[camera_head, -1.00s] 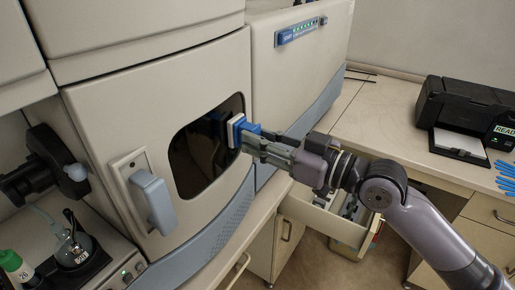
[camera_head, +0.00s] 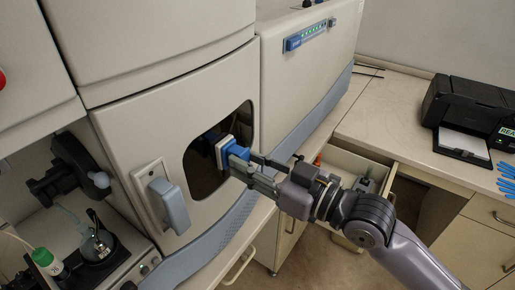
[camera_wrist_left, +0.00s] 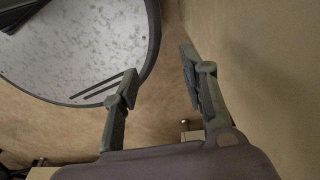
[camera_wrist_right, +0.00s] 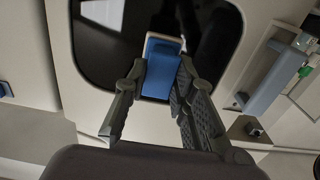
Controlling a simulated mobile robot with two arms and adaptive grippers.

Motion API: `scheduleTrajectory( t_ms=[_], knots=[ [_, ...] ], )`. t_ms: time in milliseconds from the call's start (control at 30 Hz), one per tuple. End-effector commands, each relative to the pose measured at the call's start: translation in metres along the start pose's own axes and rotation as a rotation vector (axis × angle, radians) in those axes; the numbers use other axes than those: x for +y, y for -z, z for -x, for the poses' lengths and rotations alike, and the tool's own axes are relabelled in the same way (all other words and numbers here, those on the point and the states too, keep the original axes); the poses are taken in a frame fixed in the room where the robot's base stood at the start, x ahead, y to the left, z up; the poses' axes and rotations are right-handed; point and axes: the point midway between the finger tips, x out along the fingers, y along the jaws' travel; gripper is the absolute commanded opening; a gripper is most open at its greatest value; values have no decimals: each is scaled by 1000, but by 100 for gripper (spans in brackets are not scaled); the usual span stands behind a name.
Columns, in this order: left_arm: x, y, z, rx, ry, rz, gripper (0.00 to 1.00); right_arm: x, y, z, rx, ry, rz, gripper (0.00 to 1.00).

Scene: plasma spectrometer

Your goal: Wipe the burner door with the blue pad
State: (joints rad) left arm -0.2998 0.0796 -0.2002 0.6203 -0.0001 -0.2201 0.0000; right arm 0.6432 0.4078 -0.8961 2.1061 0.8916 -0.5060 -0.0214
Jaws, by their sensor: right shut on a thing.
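The burner door (camera_head: 130,133) is a beige panel with a dark window (camera_head: 206,178) and a grey-blue handle (camera_head: 168,204) at its left. The blue pad (camera_head: 236,150) has a white face turned to the window. My right gripper (camera_head: 243,167) is shut on the pad and holds it at the window's lower right part. In the right wrist view the pad (camera_wrist_right: 160,72) sits between the fingers in front of the dark glass; whether it touches the glass is hard to tell. My left gripper (camera_wrist_left: 160,80) is open and empty, away from the door.
A black printer (camera_head: 465,115) and blue gloves (camera_head: 507,178) are on the right bench. An open drawer (camera_head: 350,165) is behind my right gripper. A green-capped bottle (camera_head: 46,260) and a glass flask (camera_head: 97,246) stand lower left. A round speckled top (camera_wrist_left: 80,45) shows in the left wrist view.

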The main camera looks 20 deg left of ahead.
Motion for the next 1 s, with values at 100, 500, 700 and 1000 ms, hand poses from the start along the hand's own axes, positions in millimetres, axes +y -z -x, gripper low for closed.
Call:
scheduleTrajectory(
  t_ms=[100,500,700,1000],
  knots=[
    [0,1,7,0,0,0,40,-9,2,0,1,3,-2,2],
    [0,2,25,0,0,0,40,-32,4,1,2,3,-4,2],
    [-1,3,32,0,0,0,40,-44,2,2,1,1,-1,2],
    [-1,3,31,0,0,0,40,-45,0,2,1,0,1,2]
  ],
)
